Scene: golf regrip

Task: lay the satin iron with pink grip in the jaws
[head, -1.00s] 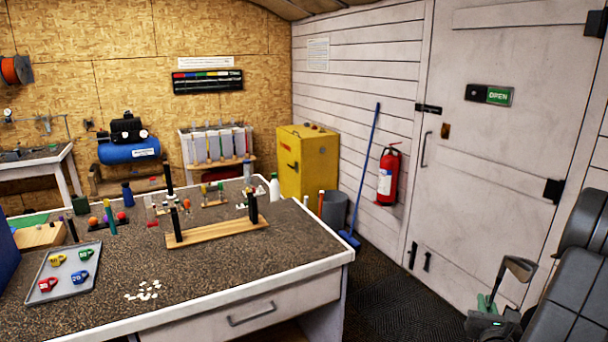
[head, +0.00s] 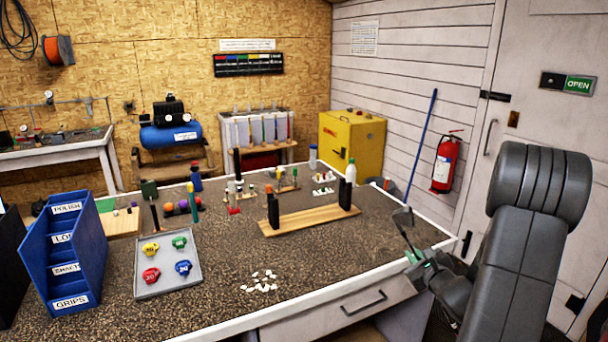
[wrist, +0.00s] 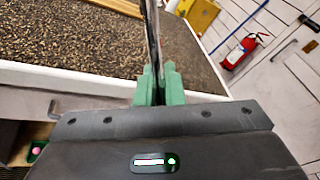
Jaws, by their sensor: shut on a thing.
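My gripper (head: 414,257) is at the right front corner of the bench, its green fingers shut on a golf club. A wooden board (head: 310,220) with two upright black posts (head: 273,212) (head: 345,194) stands on the bench, left of my gripper. The posts look like the jaws, and no club lies across them.
White pieces (head: 262,282) lie near the bench's front. A grey tray (head: 168,268) holds several coloured tags, and a blue bin rack (head: 65,250) stands at the left. A white bottle (head: 351,171) stands behind the board. Bench top (head: 340,265) before the board is clear.

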